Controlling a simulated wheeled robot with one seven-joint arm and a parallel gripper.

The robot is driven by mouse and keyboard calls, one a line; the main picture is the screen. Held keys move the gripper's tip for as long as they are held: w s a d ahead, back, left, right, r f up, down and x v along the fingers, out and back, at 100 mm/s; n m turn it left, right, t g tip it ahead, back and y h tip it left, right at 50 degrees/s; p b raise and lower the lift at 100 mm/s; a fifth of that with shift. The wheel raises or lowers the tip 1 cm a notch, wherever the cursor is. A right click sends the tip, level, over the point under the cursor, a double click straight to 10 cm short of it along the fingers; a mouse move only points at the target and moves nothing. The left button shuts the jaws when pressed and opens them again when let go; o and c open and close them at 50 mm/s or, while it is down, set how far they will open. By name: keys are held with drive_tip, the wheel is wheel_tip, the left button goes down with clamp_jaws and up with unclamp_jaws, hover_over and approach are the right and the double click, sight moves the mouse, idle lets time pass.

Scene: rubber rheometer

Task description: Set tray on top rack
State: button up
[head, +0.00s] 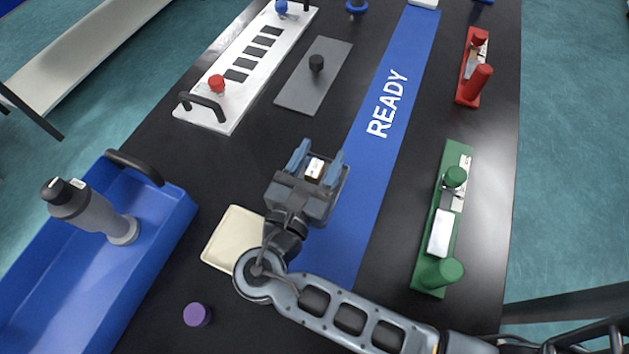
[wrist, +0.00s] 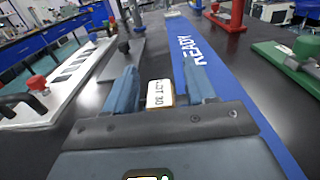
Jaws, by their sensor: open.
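My gripper (head: 316,163) is open above the black table, near the left edge of the blue READY strip. A small white block (wrist: 160,94) with a "LOT 30" label shows between its blue fingers in the wrist view, with gaps on both sides; whether it rests on the table I cannot tell. A white slotted tray (head: 222,114) with a black handle, dark squares and red and blue knobs lies at the upper left, apart from my gripper. A blue tray (head: 178,208) with a black handle stands at the left, holding a grey cylindrical tool (head: 95,212). I cannot make out a top rack.
A grey plate (head: 300,92) with a black knob lies beside the white tray. A green fixture (head: 432,210) and a red fixture (head: 473,75) stand at the right. A cream dish (head: 228,240) and purple knob (head: 197,314) lie front left. The blue strip (head: 375,130) is mostly clear.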

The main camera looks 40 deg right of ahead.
drive_tip(key=shift+c, duration=0.4)
clamp_jaws()
